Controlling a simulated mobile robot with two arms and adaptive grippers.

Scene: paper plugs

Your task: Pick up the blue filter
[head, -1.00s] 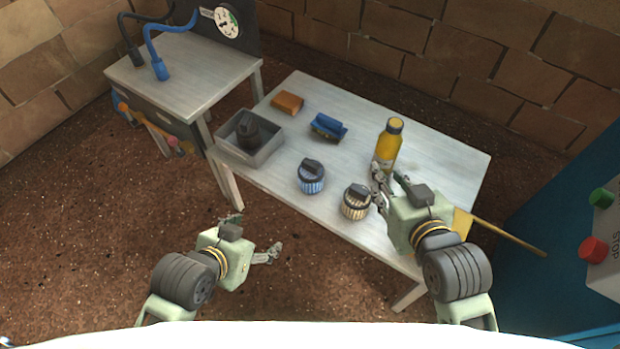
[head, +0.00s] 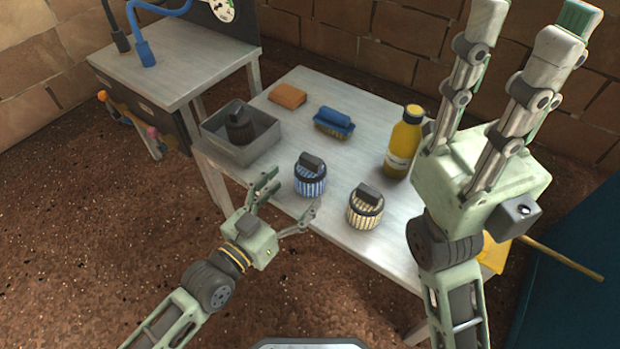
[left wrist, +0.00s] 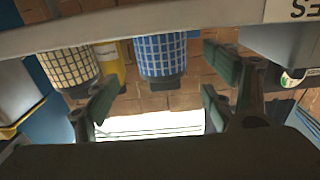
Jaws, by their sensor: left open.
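The blue filter (head: 310,181), a pleated blue-and-white cylinder with a dark top and handle, stands upright near the table's front edge. It also shows in the left wrist view (left wrist: 162,45), upside down, between the lines of the fingers and beyond them. My left gripper (head: 294,190) is open and empty, just in front of the filter, with its fingers pointing toward it; I cannot tell the exact gap. My right gripper (head: 534,18) is raised large at the right, its fingers spread with nothing between them.
A tan filter (head: 366,209) stands right of the blue one, with a yellow bottle (head: 404,145) behind it. A blue brush (head: 333,122) and an orange block (head: 288,96) lie farther back. A grey bin (head: 214,148) holding a dark object (head: 240,128) is at the left. The table's (head: 372,100) middle is clear.

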